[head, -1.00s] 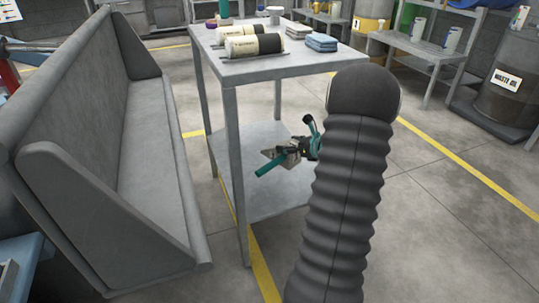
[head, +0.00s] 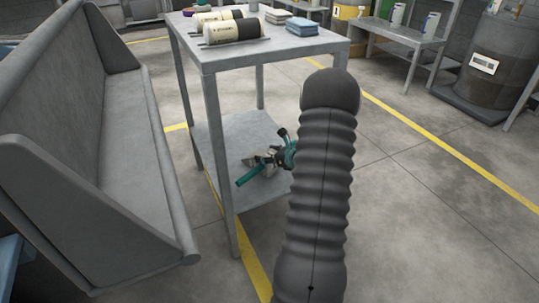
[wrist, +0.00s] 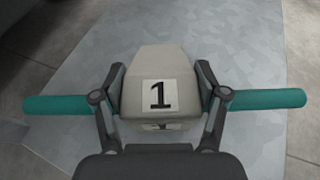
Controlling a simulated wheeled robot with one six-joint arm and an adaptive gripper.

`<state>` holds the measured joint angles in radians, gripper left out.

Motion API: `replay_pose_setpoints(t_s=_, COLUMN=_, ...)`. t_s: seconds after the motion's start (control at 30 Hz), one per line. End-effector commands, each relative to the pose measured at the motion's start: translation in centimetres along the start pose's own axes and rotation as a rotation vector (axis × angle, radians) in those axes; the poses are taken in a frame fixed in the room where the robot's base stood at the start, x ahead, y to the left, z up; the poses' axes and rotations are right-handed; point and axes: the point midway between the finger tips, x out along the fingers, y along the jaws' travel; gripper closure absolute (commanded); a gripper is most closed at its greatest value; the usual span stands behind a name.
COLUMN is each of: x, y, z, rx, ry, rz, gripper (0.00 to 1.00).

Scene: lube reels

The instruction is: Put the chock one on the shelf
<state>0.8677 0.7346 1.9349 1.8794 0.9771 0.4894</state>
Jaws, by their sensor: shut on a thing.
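The chock one (wrist: 160,75) is a pale grey-beige block with a black "1" on a white label. In the wrist view it sits between the two fingers of my gripper (wrist: 160,98), which is shut on it. In the head view the chock (head: 262,160) and my gripper (head: 268,162) show over the lower shelf (head: 240,135) of the grey metal table, partly hidden by my arm. I cannot tell whether the chock touches the shelf surface.
The table's top (head: 262,48) carries dark-and-cream rolls (head: 236,31) and folded blue cloths (head: 302,26). Its legs (head: 221,165) stand close around my gripper. A grey bench (head: 135,185) is at left. A drum (head: 487,60) stands at back right. The floor at right is clear.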

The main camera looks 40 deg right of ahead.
Motion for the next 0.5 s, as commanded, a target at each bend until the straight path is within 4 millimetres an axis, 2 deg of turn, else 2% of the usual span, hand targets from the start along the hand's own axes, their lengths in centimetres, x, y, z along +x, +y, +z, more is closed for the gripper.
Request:
replay_pose_setpoints(t_s=0.43, x=0.24, y=-0.09, z=-0.53, rx=-0.002, ry=-0.003, rz=-0.001, gripper=0.91)
replay_pose_setpoints(t_s=0.47, x=0.2, y=-0.06, z=-0.52, rx=-0.001, ry=-0.001, rz=-0.001, gripper=0.2)
replay_pose_setpoints(t_s=0.5, x=0.19, y=-0.06, z=-0.5, rx=-0.001, ry=-0.001, rz=-0.001, gripper=0.1)
